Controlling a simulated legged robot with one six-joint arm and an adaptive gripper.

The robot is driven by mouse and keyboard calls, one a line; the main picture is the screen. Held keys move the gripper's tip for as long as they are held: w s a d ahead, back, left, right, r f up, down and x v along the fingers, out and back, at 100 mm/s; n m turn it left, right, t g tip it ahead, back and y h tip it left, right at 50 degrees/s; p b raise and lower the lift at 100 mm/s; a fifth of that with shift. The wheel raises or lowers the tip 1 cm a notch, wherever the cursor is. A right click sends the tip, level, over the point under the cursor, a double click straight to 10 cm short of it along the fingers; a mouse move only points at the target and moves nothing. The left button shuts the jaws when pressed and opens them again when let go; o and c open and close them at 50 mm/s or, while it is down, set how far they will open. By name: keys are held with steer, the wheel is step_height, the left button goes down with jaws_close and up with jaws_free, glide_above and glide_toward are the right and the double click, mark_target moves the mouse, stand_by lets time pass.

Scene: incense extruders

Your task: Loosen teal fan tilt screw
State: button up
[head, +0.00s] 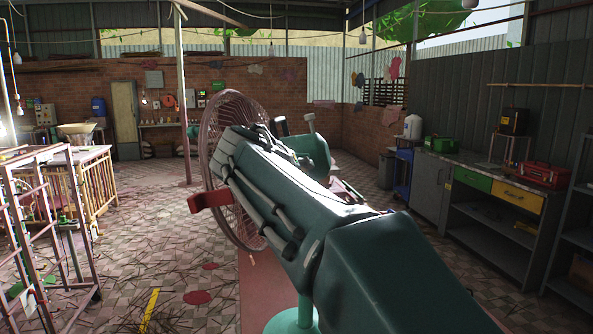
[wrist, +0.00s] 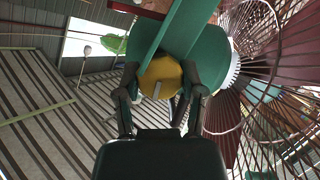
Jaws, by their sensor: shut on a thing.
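The teal fan has a reddish wire cage (head: 215,150) in the head view, with its teal motor housing (head: 315,150) beyond my arm. In the wrist view the teal housing (wrist: 213,55) and the reddish cage (wrist: 255,80) fill the upper right. A round yellow tilt screw knob (wrist: 160,80) sits below a teal bracket (wrist: 180,30). My gripper (wrist: 160,74) is shut on this knob, with one dark finger on each side of it. In the head view my arm hides the knob and the fingertips.
A workbench (head: 490,190) with a red toolbox (head: 543,175) and a green case (head: 441,144) stands along the right wall. Metal racks (head: 60,215) stand at the left. The tiled floor (head: 195,250) left of the fan is mostly open, with scattered sticks.

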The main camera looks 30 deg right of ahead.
steer(key=n, duration=0.1)
steer(key=n+h, duration=0.1)
steer(key=n, duration=0.1)
steer(key=shift+w+a+f+g+h, duration=0.1)
steer(key=shift+f+g+h, duration=0.2)
steer(key=shift+h, duration=0.1)
steer(key=n+h, duration=0.1)
steer(key=n, duration=0.2)
steer(key=shift+h, duration=0.3)
steer(key=n+h, duration=0.1)
steer(key=n, duration=0.3)
steer(key=shift+f+n+t+h, duration=0.1)
steer(key=shift+n+t+h, duration=0.35)
steer(key=shift+n, duration=0.65)
steer(key=shift+n+t+h, duration=0.35)
steer(key=shift+n+t, duration=0.1)
steer(key=shift+n, duration=0.65)
steer(key=o, duration=1.1)
steer(key=shift+o, duration=0.2)
